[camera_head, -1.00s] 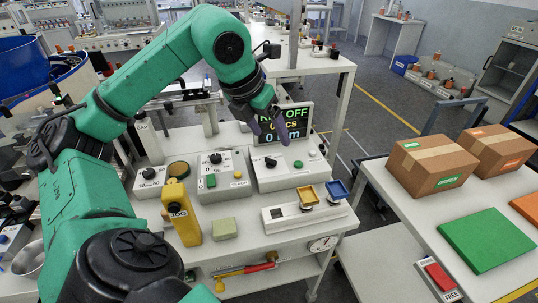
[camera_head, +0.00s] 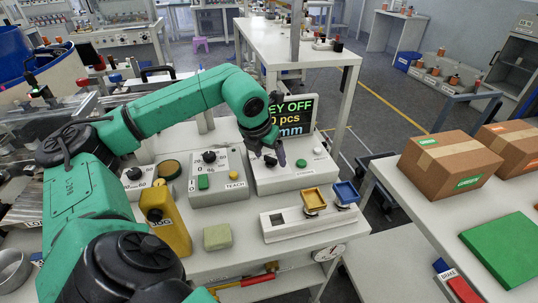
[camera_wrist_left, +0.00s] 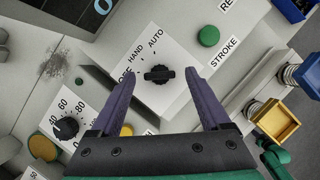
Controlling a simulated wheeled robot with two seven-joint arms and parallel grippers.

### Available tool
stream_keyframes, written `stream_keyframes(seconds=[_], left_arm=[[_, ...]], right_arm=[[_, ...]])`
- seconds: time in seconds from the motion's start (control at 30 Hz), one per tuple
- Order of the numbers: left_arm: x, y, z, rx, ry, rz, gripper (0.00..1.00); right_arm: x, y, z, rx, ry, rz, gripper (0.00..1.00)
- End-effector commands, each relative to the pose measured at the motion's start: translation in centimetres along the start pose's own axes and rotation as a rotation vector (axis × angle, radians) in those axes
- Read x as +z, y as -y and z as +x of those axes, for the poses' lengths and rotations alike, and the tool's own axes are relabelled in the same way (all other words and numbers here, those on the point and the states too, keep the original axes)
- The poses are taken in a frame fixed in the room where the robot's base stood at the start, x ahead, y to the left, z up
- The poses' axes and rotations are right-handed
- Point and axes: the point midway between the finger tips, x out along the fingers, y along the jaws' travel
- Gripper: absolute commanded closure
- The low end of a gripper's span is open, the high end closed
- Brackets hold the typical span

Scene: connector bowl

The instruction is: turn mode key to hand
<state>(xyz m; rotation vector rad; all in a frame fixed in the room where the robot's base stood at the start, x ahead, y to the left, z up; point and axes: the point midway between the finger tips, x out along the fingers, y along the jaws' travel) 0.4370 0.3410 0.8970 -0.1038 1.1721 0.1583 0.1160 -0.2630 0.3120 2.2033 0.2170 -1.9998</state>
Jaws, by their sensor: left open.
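The mode key is a black rotary knob (camera_wrist_left: 158,75) on a pale control box (camera_head: 290,176). In the left wrist view the words HAND and AUTO are printed around its upper left, with a partly hidden label at the left, near my left finger. The knob's bar lies roughly sideways. My left gripper (camera_head: 270,155) is open above the box. In the wrist view its two purple fingers stand on either side of the knob, apart from it. The display (camera_head: 297,116) behind reads KEY OFF, its left edge covered by my arm.
A green button (camera_wrist_left: 208,37) and STROKE label are right of the knob. The TEACH box (camera_head: 218,175) with a dial is to the left. A yellow JOG pendant (camera_head: 165,222) and a white holder with yellow (camera_head: 314,199) and blue trays (camera_head: 346,192) stand nearer.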

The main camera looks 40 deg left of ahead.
Motion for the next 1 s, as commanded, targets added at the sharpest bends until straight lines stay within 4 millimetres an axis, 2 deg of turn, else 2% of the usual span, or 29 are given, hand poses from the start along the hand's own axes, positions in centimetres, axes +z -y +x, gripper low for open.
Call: stream_keyframes(seconds=[0.17, 0.37, 0.4, 0.77, 1.0], left_arm=[[0.0, 0.0, 0.0, 0.0, -0.001, 0.0, 0.2], [0.0, 0.0, 0.0, 0.0, -0.001, 0.0, 0.93], [0.0, 0.0, 0.0, 0.0, -0.001, 0.0, 1.0], [-0.1, -0.1, 0.1, -0.019, -0.002, 0.046, 1.0], [-0.1, -0.2, 0.3, -0.073, -0.001, 0.175, 1.0]], right_arm=[[-0.1, 0.7, 0.1, -0.009, -0.002, 0.003, 1.0], [-0.1, 0.8, 0.1, -0.011, -0.001, 0.002, 1.0], [-0.1, 0.8, 0.1, -0.011, -0.001, 0.002, 1.0], [0.2, 0.4, 0.7, -0.005, 0.003, -0.001, 1.0], [0.4, 0.2, 1.9, -0.003, 0.004, -0.002, 1.0]])
